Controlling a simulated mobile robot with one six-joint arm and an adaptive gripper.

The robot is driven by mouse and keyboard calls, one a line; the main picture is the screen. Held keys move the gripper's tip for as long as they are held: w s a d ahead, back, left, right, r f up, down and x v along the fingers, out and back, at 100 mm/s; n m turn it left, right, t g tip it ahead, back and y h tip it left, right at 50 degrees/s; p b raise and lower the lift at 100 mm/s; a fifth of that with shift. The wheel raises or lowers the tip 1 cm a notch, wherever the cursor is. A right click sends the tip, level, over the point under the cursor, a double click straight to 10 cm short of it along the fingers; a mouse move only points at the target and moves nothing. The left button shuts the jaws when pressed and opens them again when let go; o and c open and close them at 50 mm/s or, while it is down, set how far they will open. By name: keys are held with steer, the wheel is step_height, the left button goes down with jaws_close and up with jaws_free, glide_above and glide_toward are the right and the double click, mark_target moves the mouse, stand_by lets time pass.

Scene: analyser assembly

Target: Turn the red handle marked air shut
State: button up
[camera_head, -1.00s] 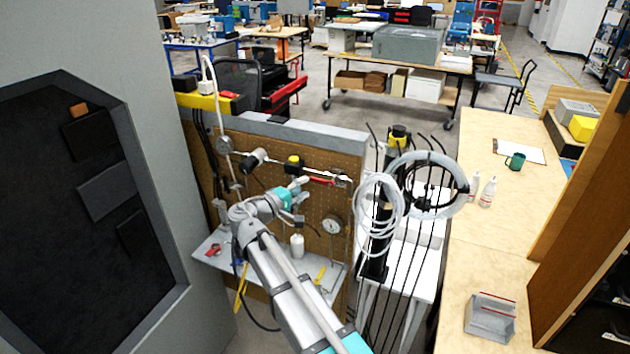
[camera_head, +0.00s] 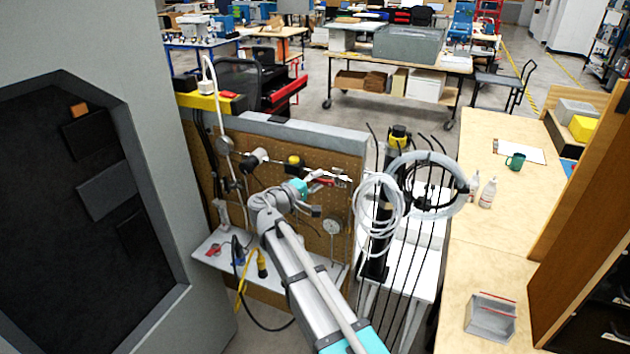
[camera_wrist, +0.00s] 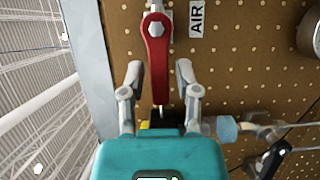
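The red handle (camera_wrist: 157,62) is a flat lever in the wrist view, bolted at its upper end to a metal fitting, its free end toward my gripper. A white label reading AIR (camera_wrist: 196,18) is on the pegboard beside it. My gripper (camera_wrist: 158,75) is open, with one finger on each side of the handle and a visible gap to each. In the head view the red handle (camera_head: 326,182) shows small on the pipe line at the pegboard, partly covered by my gripper (camera_head: 318,177).
The brown pegboard (camera_head: 262,180) stands behind the pipe line. A yellow-capped fitting (camera_head: 293,161) is left of the handle, a round gauge (camera_head: 332,225) below it. Coiled white tubing (camera_head: 380,215) hangs close on the right. A grey shelf (camera_head: 215,262) is below.

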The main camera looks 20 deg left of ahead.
jaws_close()
steer(key=shift+a, duration=0.35)
steer(key=shift+d, duration=0.3)
steer(key=shift+r, duration=0.1)
